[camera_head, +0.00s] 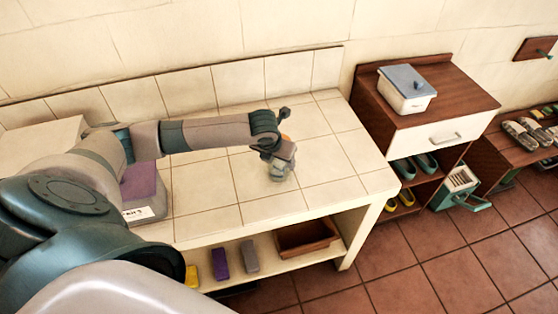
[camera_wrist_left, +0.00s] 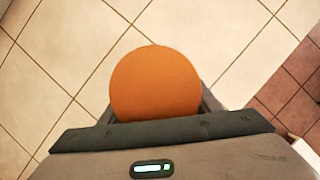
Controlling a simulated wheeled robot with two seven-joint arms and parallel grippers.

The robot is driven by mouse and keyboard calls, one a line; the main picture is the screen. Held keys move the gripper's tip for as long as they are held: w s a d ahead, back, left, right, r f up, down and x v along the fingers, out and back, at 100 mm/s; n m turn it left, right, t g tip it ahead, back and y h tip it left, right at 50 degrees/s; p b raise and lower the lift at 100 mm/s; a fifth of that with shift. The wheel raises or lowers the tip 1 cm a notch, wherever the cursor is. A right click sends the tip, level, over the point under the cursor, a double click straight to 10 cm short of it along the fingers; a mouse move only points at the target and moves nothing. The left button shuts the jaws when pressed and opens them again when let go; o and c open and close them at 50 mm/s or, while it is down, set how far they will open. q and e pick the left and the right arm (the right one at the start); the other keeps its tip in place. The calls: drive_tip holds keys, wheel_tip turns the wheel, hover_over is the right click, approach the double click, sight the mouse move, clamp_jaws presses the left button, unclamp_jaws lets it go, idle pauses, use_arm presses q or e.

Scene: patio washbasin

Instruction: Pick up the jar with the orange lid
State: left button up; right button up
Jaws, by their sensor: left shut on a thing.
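The jar's round orange lid (camera_wrist_left: 155,83) fills the middle of the left wrist view, seen from straight above. My left gripper (camera_head: 279,168) is over the tiled counter (camera_head: 212,188) and is shut on the jar. In the head view only a small orange patch of the lid (camera_head: 286,138) shows beside the gripper. I cannot tell whether the jar's base touches the counter. My right gripper is not in view.
A purple-topped block (camera_head: 139,182) sits on the counter, partly behind my left arm. The shelf below holds a brown tray (camera_head: 306,238) and several small blocks. A wooden cabinet (camera_head: 455,87) with a lidded white box (camera_head: 406,92) stands right. The counter around the gripper is clear.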

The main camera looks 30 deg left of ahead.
use_arm(q)
drive_tip(key=shift+w+r+b, duration=0.1)
drive_tip(key=shift+r+b, duration=0.65)
drive_tip(key=shift+r, duration=0.6)
drive_tip(key=w+d+r+b, duration=0.1)
drive_tip(key=d+r+b, duration=0.3)
drive_tip(key=d+r, duration=0.4)
drive_tip(key=shift+w+d, duration=0.3)
drive_tip(key=shift+d, duration=1.5)
